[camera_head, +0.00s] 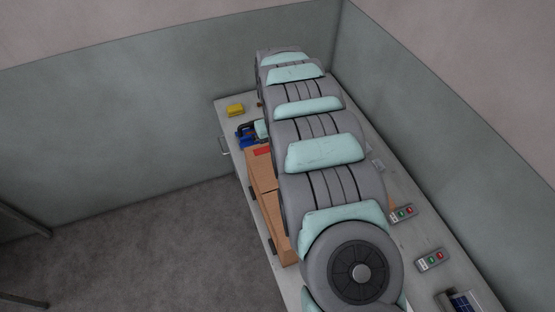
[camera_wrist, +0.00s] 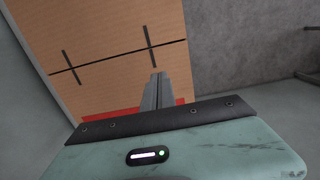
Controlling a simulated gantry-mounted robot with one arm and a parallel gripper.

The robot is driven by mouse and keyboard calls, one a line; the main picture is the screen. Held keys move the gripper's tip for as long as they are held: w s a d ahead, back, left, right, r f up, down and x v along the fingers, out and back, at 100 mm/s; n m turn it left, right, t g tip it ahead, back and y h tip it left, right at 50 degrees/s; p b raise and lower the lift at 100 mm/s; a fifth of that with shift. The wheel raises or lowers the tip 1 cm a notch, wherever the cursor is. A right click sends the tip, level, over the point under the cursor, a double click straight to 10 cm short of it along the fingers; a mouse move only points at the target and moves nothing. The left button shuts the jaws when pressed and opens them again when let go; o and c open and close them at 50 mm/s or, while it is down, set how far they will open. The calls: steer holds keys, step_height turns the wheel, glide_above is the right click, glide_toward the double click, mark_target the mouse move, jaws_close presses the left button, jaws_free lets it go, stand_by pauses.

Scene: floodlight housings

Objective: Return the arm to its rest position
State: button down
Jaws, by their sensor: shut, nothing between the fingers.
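My arm shows in the camera_head view as a chain of thick grey links with pale teal covers. It runs from the bottom of the picture over the bench (camera_head: 405,235) to its far end. My gripper (camera_wrist: 162,76) shows in the camera_wrist view as two narrow grey fingers pressed together, with nothing between them. It points over a brown panel (camera_wrist: 110,50) with dark lines and a red strip (camera_wrist: 100,118) along its near edge. In the camera_head view I cannot make out the fingers; the arm hides much of the bench.
The brown panel (camera_head: 266,205) lies along the bench's left side, partly under my arm. A yellow block (camera_head: 235,110) and a blue item (camera_head: 244,134) are at the far end. Two button boxes (camera_head: 403,214) (camera_head: 430,260) sit at right. Walls stand close behind; the floor (camera_head: 150,245) at left is clear.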

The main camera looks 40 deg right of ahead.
steer(key=shift+r, duration=0.8)
steer(key=shift+w, duration=0.15)
